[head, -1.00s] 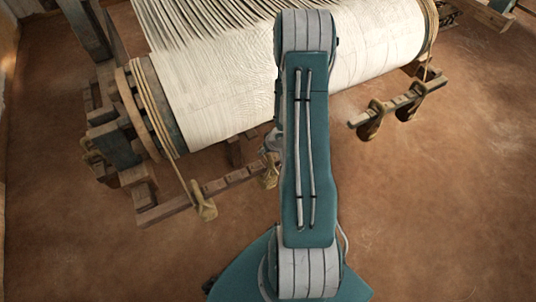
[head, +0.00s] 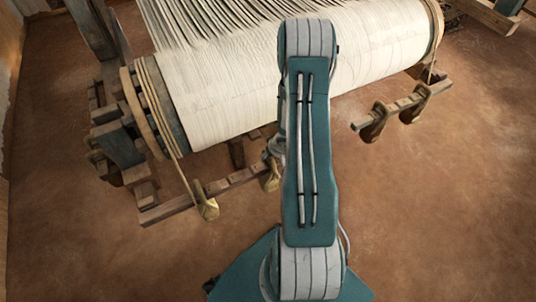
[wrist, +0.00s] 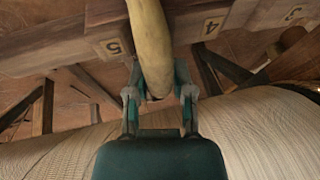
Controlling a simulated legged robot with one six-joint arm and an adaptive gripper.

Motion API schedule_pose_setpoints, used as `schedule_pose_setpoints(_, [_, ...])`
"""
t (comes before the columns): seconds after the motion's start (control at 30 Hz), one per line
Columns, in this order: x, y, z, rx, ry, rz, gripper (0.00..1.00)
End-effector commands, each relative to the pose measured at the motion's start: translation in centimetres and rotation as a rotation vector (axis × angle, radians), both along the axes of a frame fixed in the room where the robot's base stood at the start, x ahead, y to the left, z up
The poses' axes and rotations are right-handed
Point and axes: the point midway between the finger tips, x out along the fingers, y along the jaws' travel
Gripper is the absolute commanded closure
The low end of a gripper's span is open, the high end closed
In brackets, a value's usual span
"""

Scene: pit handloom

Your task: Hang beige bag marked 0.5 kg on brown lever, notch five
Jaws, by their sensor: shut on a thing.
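In the wrist view my gripper (wrist: 160,92) is shut on a long beige bag (wrist: 150,40), seen close up. The bag passes in front of the brown lever (wrist: 75,47), between the marks 5 (wrist: 113,46) and 4 (wrist: 211,27), nearer the 5. I cannot tell whether it rests in a notch, and no weight mark shows on it. In the head view my arm hides most of the gripper; the bag (head: 271,178) shows at the arm's left edge, beside the brown lever (head: 232,181).
Another beige bag (head: 206,204) hangs farther left on the lever, next to a taut cord. The large cloth roll (head: 220,100) lies just behind. A second lever (head: 405,103) with two bags stands at right. The floor (head: 440,220) is clear at front right.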

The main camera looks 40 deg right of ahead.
Motion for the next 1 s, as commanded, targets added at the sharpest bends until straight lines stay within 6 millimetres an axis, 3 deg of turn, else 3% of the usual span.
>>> schedule_pose_setpoints(0.47, [0.0, 0.03, -0.51, 0.0, 0.001, 0.0, 1.0])
schedule_pose_setpoints(0.5, [-0.01, 0.05, -0.53, 0.001, 0.002, 0.001, 0.56])
schedule_pose_setpoints(0.57, [-0.02, 0.06, -0.55, 0.001, 0.002, 0.001, 0.29])
schedule_pose_setpoints(1.0, [-0.11, -0.03, -0.21, 0.0, 0.001, 0.0, 0.29])
